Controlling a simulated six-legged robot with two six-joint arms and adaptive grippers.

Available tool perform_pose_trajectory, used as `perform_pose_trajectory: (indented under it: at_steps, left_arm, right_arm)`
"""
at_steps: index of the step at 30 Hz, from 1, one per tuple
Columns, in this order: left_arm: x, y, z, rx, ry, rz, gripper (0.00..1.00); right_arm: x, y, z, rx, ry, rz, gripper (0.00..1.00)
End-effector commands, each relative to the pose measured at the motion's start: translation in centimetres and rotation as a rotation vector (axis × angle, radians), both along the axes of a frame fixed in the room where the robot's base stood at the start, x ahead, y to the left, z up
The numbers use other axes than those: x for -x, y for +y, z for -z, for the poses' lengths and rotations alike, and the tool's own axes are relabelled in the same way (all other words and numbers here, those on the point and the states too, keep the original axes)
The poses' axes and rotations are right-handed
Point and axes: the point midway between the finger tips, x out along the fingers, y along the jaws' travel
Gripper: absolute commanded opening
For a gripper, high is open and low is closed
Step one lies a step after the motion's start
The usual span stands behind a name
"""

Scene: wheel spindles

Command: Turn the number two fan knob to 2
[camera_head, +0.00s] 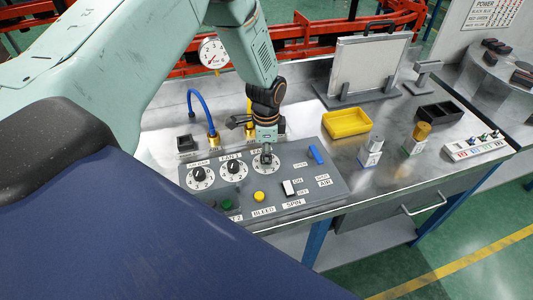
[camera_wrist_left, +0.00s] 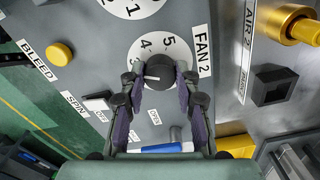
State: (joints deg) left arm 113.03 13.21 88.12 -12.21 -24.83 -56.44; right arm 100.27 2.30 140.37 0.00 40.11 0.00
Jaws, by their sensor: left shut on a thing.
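The FAN 2 knob (camera_wrist_left: 158,77) is a black round knob on a white numbered dial (camera_wrist_left: 155,52) in the left wrist view. The digits 3, 4 and 5 show; the rest of the dial is hidden by the fingers. A pale mark on the knob points left in that view; the digit it meets is covered. My left gripper (camera_wrist_left: 158,88) is shut on the knob, one finger on each side. In the head view my left gripper (camera_head: 265,155) reaches down to this knob, on the grey control panel (camera_head: 330,194). My right gripper is not in view.
The FAN 1 knob (camera_head: 234,170) and another knob (camera_head: 199,176) lie left of it. A yellow button (camera_head: 259,196), a white switch (camera_head: 288,187) and a blue lever (camera_head: 315,154) are close by. A yellow tray (camera_head: 347,123) stands behind the panel.

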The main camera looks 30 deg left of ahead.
Motion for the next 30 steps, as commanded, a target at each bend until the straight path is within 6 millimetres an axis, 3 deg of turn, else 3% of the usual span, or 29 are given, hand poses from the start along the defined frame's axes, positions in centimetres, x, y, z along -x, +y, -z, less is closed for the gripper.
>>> perform_pose_trajectory:
  at_steps: [17,30]
  left_arm:
    - [0.0,0.1,-0.1,-0.001,0.002,-0.051,0.00]
    - [0.0,0.1,-0.2,-0.001,0.002,-0.365,0.00]
  right_arm:
    - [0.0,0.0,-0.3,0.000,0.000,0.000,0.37]
    - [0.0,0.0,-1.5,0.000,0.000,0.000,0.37]
